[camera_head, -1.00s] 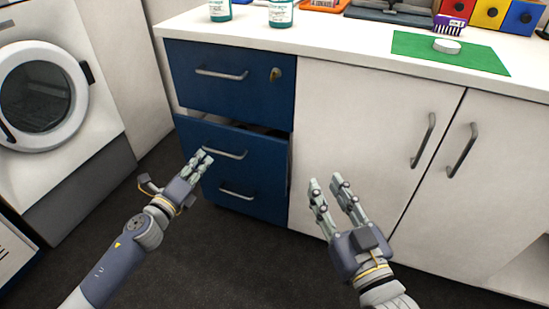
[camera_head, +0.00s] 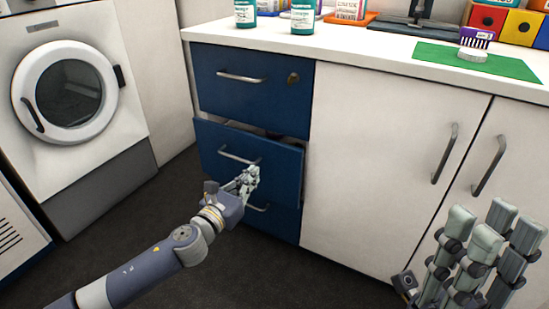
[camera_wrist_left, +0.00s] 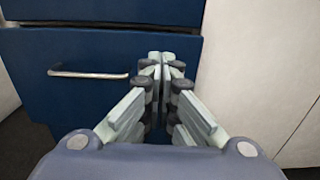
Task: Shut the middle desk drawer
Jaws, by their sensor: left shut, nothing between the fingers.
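The middle drawer (camera_head: 220,143) is a blue front with a silver bar handle (camera_head: 238,156). It stands slightly open, with a dark gap along its top edge in the head view. My left gripper (camera_head: 250,176) is shut and empty at the right part of this front, right of the handle. The left wrist view shows its closed fingers (camera_wrist_left: 166,62) at a blue drawer front (camera_wrist_left: 60,95); whether they touch it I cannot tell. My right gripper (camera_head: 490,245) is at the lower right, in front of the white cabinet, with its fingers apart and nothing between them.
The blue top drawer (camera_head: 255,95) with a lock is closed above. The lower drawer (camera_head: 276,219) is partly hidden by my left arm. White cabinet doors (camera_head: 385,150) stand to the right. A washer (camera_head: 75,110) stands at the left. Dark floor lies open in front.

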